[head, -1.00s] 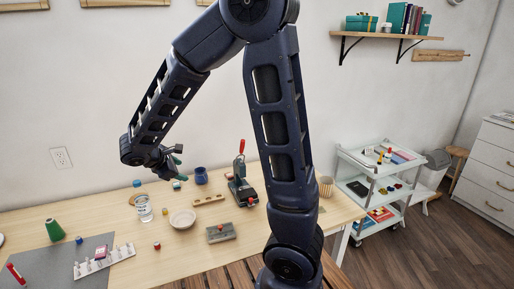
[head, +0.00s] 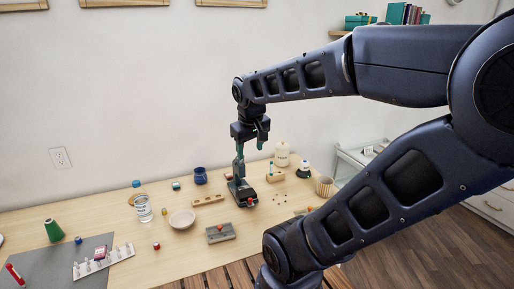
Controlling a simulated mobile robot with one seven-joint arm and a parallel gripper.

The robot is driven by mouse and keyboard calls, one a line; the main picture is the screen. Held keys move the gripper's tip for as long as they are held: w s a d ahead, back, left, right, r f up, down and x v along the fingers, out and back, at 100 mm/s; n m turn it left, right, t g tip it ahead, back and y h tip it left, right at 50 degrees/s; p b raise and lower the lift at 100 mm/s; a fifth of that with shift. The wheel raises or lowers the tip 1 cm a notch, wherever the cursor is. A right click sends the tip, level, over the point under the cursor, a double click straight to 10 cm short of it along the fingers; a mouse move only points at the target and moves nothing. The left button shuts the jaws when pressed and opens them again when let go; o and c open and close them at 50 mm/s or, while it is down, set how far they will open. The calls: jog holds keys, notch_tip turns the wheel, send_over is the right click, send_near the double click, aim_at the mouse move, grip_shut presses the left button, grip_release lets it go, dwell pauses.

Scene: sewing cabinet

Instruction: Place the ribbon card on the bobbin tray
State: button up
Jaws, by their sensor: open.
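A white strip with several upright pegs, which looks like the bobbin tray (head: 118,256), lies at the front left of the table, partly over a grey mat. A small red and white piece, possibly the ribbon card (head: 100,253), stands at this strip among the pegs; it is too small to be sure. My gripper (head: 252,148) is open and points down above the black press at the table's back middle, far to the right of the strip. I see nothing between its fingers.
The black press (head: 240,192) stands under my gripper. A white bowl (head: 182,219), a clear jar (head: 143,209), a grey block (head: 220,233) and a wooden rack (head: 208,200) stand between it and the strip.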

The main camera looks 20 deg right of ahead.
jog(key=s+m, duration=0.1)
jog(key=s+d+r+m+t+y, duration=0.1)
jog(key=s, duration=0.1)
jog(key=shift+r+m, duration=0.15)
jog(key=shift+m, duration=0.15)
